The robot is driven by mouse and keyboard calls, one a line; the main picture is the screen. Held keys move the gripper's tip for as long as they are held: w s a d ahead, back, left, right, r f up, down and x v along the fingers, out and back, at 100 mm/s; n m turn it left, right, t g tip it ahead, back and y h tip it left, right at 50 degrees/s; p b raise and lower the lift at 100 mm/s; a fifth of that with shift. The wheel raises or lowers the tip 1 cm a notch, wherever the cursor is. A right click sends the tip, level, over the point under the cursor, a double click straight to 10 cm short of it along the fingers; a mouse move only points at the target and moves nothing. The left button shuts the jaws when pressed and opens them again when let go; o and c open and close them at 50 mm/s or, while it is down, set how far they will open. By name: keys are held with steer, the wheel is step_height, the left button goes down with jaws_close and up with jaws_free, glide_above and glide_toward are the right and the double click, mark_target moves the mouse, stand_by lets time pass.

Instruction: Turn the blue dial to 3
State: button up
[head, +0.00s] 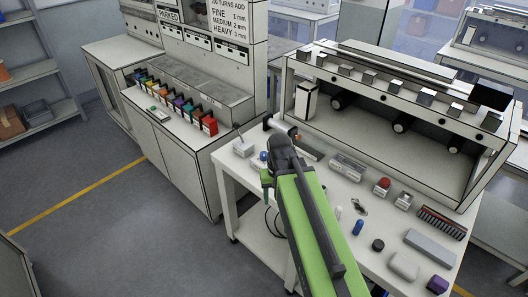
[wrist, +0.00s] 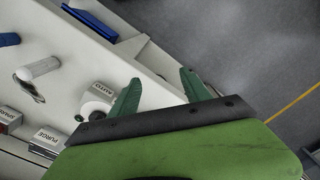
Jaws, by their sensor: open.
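A small round blue part, which looks like the blue dial (head: 264,156), shows in the head view at the left end of the white bench, just past my gripper (head: 267,178). I cannot read any numbers or its setting. In the wrist view my gripper (wrist: 161,88) has its two green fingers apart with nothing between them. I cannot tell whether that spot is the dial. My gripper hides part of the bench.
The white bench (head: 315,167) holds a blue cylinder (head: 357,228), a red knob (head: 383,183), a black knob (head: 378,245) and a grey block (head: 430,246). A large open-front machine (head: 420,165) stands behind. Bare floor (head: 130,235) lies to the left.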

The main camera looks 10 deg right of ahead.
mark_target(264, 154)
steer(key=w+r+m+p, duration=0.5)
steer(key=w+r+p, duration=0.25)
steer(key=w, duration=0.55)
steer(key=w+r+m+p, duration=0.55)
steer(key=w+r, duration=0.25)
steer(key=w, duration=0.5)
steer(key=shift+n, duration=0.25)
steer(key=f+b, duration=0.5)
steer(key=f, duration=0.1)
steer(key=f+b, duration=1.2)
steer(key=shift+s+d, duration=0.1)
steer(key=shift+d, duration=0.2)
steer(key=shift+r, duration=0.1)
steer(key=shift+a, duration=0.1)
jaws_close()
